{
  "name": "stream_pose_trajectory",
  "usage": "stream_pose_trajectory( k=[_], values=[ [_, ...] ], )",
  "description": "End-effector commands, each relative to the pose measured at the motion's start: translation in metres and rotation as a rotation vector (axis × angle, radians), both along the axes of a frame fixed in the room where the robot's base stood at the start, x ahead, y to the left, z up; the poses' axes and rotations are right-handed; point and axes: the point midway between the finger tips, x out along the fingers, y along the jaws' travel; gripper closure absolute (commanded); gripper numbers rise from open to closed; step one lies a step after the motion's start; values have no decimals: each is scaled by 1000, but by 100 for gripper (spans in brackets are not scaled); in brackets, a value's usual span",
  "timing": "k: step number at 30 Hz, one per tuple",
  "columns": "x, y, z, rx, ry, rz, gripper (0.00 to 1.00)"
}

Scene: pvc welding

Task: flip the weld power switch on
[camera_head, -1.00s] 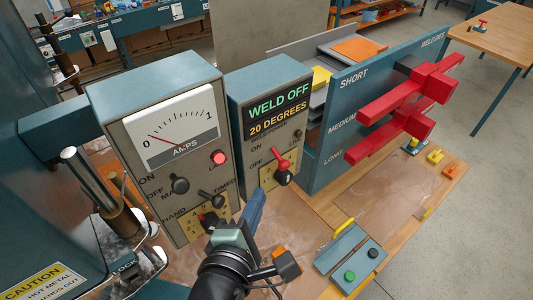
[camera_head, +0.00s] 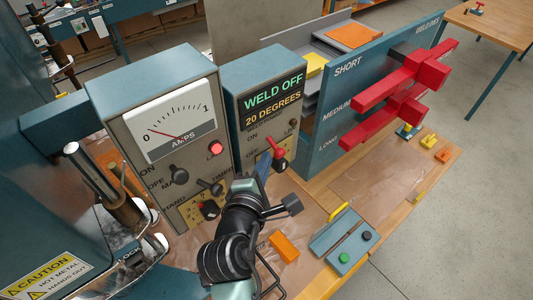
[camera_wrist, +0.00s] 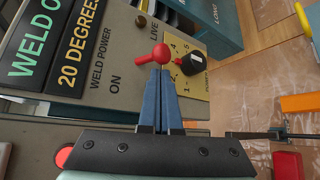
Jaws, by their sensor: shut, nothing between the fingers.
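The weld control box (camera_head: 232,95) shows "WELD OFF" and "20 DEGREES" on its display (camera_head: 272,102). Below the display, the red weld power switch (camera_head: 273,145) stands out from the panel, its tip leaning up and left on the side of the "ON" label. In the wrist view the red switch (camera_wrist: 152,55) is at the fingertips, beside a black knob (camera_wrist: 191,64). My gripper (camera_wrist: 161,72) has its blue fingers together and empty, tips at the switch's red base. I cannot tell whether they touch it. In the head view my wrist hides the panel's lower part.
An amps meter box (camera_head: 165,130) with a lit red lamp and knobs stands close on the left. An orange block (camera_head: 284,247) and a two-button control (camera_head: 343,240) are on the bench in front.

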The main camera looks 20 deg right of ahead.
Motion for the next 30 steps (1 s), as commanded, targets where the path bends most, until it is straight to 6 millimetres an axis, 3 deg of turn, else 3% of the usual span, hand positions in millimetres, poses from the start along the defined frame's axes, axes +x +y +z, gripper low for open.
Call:
stream_pose_trajectory(
  k=[7, 30],
  values=[
    [13, -8, -4, 0, -1, -1, 100],
    [13, -8, -2, 1, -1, 1, 100]
  ],
)
